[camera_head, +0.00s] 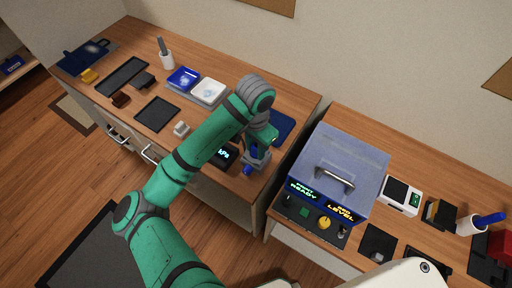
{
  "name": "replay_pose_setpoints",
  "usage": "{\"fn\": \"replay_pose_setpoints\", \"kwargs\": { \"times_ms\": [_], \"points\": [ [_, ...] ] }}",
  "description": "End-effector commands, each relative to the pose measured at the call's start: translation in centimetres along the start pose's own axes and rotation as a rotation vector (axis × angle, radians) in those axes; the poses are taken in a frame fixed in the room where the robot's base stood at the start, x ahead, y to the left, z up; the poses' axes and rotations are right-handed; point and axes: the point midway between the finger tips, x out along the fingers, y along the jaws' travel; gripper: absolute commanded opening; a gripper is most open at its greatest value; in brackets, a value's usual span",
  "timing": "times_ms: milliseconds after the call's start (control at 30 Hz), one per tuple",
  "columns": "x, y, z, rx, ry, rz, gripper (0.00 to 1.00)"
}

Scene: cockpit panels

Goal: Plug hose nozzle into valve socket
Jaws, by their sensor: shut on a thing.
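My gripper (257,161) is over the front right part of the left desk, pointing down. It is shut on a small blue piece (248,170), which looks like the hose nozzle; its lower end shows below the jaws. Most of it is hidden by the gripper. I cannot make out the valve socket or the hose; whether the blue piece touches anything is too small to tell.
A blue-grey box with a handle (335,180) and lit labels stands on the right desk. A gap separates the two desks. A dark blue pad (281,127) lies behind the gripper.

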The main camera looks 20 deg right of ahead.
Motion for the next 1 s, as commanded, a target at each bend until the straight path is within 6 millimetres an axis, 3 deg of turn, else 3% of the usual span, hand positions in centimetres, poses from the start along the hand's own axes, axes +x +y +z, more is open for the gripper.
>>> {"fn": "replay_pose_setpoints", "kwargs": {
  "times_ms": [33, 533, 567, 600, 833, 1000],
  "points": [
    [1.3, 0.3, 0.1, -0.003, -0.018, 0.012, 0.04],
    [1.7, 0.3, 0.1, -0.004, -0.015, 0.010, 0.04],
    [1.7, 0.3, 0.1, -0.004, -0.015, 0.010, 0.35],
    [1.7, 0.3, 0.1, -0.004, -0.015, 0.010, 0.44],
    [1.2, 0.2, 0.0, -0.005, -0.014, 0.009, 0.46],
    [-1.1, 0.2, 0.1, -0.003, -0.010, 0.005, 0.50]
  ]
}}
